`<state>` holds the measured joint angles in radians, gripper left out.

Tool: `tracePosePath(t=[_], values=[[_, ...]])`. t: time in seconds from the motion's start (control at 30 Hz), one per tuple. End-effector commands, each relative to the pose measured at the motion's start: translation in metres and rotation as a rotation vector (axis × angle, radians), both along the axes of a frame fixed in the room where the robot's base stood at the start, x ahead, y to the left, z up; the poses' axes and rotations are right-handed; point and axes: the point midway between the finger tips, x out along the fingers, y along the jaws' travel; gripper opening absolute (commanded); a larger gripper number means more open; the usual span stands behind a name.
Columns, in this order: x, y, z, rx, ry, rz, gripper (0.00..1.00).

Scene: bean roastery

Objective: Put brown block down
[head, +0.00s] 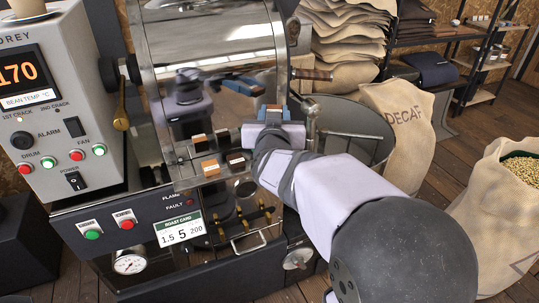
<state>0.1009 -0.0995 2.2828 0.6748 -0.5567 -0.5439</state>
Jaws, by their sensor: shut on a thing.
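My gripper (272,115) is at the front of the shiny roaster drum, its blue fingertips pointing away from me. It is shut on a small brown block (273,107), of which only a little shows between the fingers. The block's underside and any contact below are hidden by my gripper and wrist. To its left, an orange-tan block (210,167) and a dark brown block (235,162) sit side by side on a metal ledge below the drum. Similar blocks just above them look like reflections in the drum.
The polished drum (220,70) stands close behind my gripper. A round cooling tray (350,122), a DECAF sack (405,130) and an open bean sack (500,200) are at right.

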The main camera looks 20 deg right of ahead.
Motion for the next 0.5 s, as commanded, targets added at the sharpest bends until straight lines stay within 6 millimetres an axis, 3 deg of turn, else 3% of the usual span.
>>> tracePosePath(t=[0.5], values=[[0.004,0.011,-0.024,0.000,-0.001,0.049,0.10]])
